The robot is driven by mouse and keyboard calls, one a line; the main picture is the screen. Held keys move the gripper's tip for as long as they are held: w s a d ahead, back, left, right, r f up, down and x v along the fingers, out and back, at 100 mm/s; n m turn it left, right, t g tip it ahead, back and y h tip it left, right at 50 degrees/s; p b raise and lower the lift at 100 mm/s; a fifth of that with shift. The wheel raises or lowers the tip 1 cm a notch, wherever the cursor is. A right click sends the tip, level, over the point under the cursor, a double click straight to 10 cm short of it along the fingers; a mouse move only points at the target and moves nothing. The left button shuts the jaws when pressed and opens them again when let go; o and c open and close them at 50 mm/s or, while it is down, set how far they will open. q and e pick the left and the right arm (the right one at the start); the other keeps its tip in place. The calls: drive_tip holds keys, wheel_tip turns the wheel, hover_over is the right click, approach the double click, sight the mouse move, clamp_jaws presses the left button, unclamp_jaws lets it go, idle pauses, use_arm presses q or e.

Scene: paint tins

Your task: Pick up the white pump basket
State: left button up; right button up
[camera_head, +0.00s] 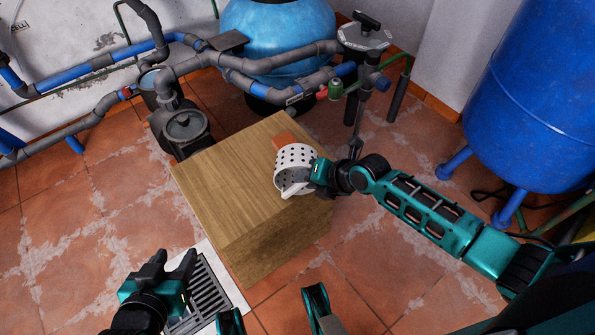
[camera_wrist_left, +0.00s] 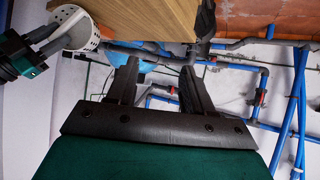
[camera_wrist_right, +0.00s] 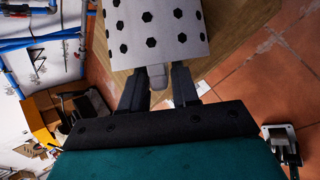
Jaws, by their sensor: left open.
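The white pump basket (camera_head: 294,163) is a perforated cup with dark round holes, at the right side of the wooden box top. It fills the top of the right wrist view (camera_wrist_right: 155,30) and also shows at upper left in the left wrist view (camera_wrist_left: 82,34). My right gripper (camera_head: 322,177) is at its right side, its fingers (camera_wrist_right: 158,80) closed around the basket's short grey-white handle. I cannot tell whether the basket rests on the box or hangs just above it. My left gripper (camera_head: 178,262) is open and empty, low in front of the box.
The wooden box (camera_head: 225,180) stands on terracotta tiles, with a small orange block (camera_head: 285,140) behind the basket. Grey pump (camera_head: 185,128) and pipes stand behind the box. A blue tank (camera_head: 535,95) is at right. A floor drain grate (camera_head: 208,290) lies at the front left.

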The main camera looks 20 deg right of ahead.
drive_tip(key=shift+x, duration=0.85)
clamp_jaws()
